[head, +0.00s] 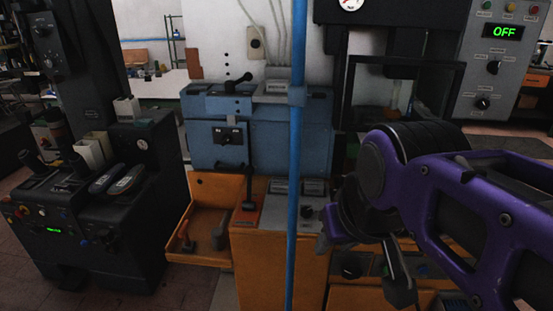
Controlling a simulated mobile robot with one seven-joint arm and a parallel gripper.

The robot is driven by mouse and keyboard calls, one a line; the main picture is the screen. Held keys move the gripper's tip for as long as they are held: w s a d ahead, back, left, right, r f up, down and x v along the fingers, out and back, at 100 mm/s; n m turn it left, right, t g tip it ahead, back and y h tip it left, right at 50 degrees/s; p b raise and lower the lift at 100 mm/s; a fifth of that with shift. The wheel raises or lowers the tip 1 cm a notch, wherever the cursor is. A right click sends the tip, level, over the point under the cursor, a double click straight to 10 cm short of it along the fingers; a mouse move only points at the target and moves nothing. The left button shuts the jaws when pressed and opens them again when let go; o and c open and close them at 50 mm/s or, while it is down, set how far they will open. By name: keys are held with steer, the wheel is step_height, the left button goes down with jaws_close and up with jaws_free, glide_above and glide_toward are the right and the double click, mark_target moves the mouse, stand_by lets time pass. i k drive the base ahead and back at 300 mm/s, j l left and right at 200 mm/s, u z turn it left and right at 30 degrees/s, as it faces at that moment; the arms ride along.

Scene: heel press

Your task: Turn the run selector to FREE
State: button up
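The label of the run selector is too small to read, so I cannot tell for sure which control it is. A grey panel (470,90) at the upper right has a green OFF display (503,32), an upper dark knob (493,67) and a lower dark knob (483,103). Another small dark knob (306,212) sits on the grey top plate of the orange cabinet. My purple arm comes in from the right. My gripper (398,282) is low in front of the orange cabinet, partly hidden by my arm. Its finger gap does not show clearly.
A blue upright pole (296,150) stands in front of the blue machine (255,125), left of my arm. An orange tray (205,250) with tools juts out lower left. A black console (95,215) with levers stands at the left. Floor shows between console and cabinet.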

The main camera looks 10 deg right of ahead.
mark_target(351, 271)
steer(key=i+j+z, duration=0.15)
steer(key=j+z, duration=0.6)
steer(key=i+j+z, duration=0.1)
steer(key=j+z, duration=0.3)
steer(key=j, duration=0.15)
steer(key=k+j, duration=0.1)
steer(key=k, duration=0.2)
